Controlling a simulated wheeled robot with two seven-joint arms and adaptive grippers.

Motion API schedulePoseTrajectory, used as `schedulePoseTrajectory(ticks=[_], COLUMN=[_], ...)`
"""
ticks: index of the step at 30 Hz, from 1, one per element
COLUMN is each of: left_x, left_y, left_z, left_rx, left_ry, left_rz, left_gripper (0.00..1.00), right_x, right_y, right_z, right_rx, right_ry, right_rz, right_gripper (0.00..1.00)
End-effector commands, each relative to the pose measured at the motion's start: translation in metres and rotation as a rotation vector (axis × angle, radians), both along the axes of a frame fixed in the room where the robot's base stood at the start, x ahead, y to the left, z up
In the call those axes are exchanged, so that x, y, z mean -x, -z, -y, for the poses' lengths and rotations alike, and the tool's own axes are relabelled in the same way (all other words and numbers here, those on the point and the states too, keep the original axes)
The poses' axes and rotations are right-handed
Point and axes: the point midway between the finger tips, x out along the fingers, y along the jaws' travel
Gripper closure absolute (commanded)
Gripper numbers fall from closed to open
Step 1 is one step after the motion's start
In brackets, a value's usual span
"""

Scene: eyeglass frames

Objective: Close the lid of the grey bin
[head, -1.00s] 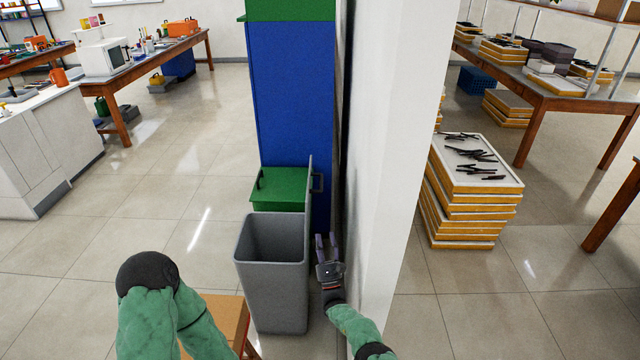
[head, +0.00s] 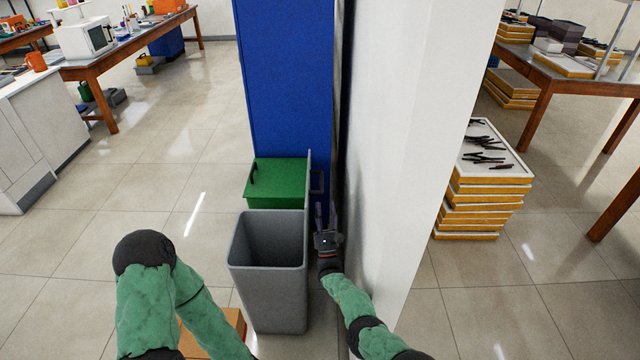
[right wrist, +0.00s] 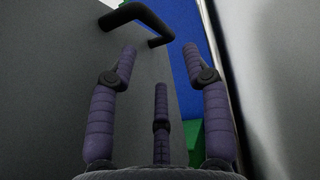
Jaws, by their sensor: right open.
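The grey bin (head: 268,290) stands open and upright on the floor. Its lid (head: 307,190) stands straight up along the bin's right side, seen nearly edge-on. A black handle (head: 318,182) sticks out from the lid's outer face, toward the wall. My right gripper (head: 325,212) is in the narrow gap between lid and wall, just below the handle. In the right wrist view, the gripper (right wrist: 160,60) is open and empty, with the handle (right wrist: 152,28) ahead of its fingertips and the lid's grey face (right wrist: 50,80) at left. My left gripper is out of view; only my left arm shows.
A white wall (head: 400,150) rises close on the right. A green-lidded bin (head: 278,183) and a tall blue cabinet (head: 285,80) stand behind the grey bin. A brown box or stool top (head: 230,325) is at front left. Floor to the left is clear.

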Motion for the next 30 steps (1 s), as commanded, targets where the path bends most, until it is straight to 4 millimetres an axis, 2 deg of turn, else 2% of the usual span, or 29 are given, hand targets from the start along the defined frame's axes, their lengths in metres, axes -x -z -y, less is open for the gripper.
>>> schedulePoseTrajectory(ticks=[9, 12, 21, 30], left_x=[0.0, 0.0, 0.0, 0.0], left_y=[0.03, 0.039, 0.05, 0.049], left_z=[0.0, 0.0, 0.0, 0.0], left_rx=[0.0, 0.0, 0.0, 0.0], left_ry=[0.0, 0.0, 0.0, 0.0], left_rz=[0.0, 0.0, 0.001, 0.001], left_gripper=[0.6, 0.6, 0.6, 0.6], right_x=[-0.041, -0.049, -0.061, -0.062], right_y=[-0.039, -0.045, -0.06, -0.062], right_z=[-0.006, -0.008, -0.009, -0.009], right_rx=[-0.001, -0.001, -0.001, -0.001], right_ry=[0.0, -0.001, 0.0, 0.001], right_rz=[0.006, 0.004, 0.002, 0.001], right_gripper=[0.51, 0.51, 0.51, 0.51])
